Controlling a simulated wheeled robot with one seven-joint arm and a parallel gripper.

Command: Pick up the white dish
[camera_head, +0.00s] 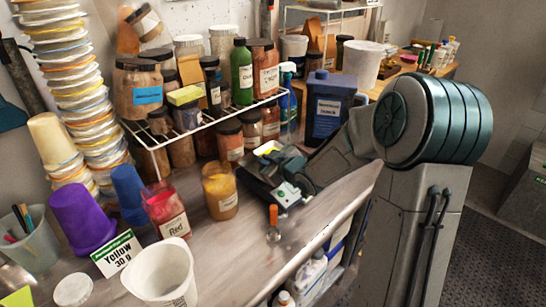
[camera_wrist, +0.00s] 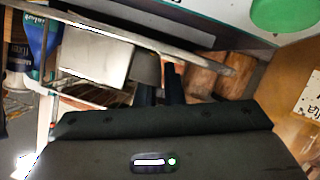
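A small pale dish-like thing (camera_head: 268,148), white with some yellow, shows at the far side of my gripper, beside the wire shelf. I cannot tell for sure that it is the white dish. In the wrist view a white, square-edged thing (camera_wrist: 95,55) lies left of my fingers, with a grey shaded part by the left fingertip. My gripper (camera_wrist: 160,90) has two dark fingers close together with a narrow gap. Whether they pinch an edge is unclear. In the head view my gripper (camera_head: 272,180) is low over the counter and its fingertips are hidden.
The wire shelf (camera_head: 205,130) with several jars stands right behind my gripper; its rail crosses the wrist view (camera_wrist: 150,40). An orange jar (camera_head: 219,190), a red jar (camera_head: 166,210) and a white tub (camera_head: 160,275) stand left. A blue jug (camera_head: 328,108) is behind. The front counter edge is fairly clear.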

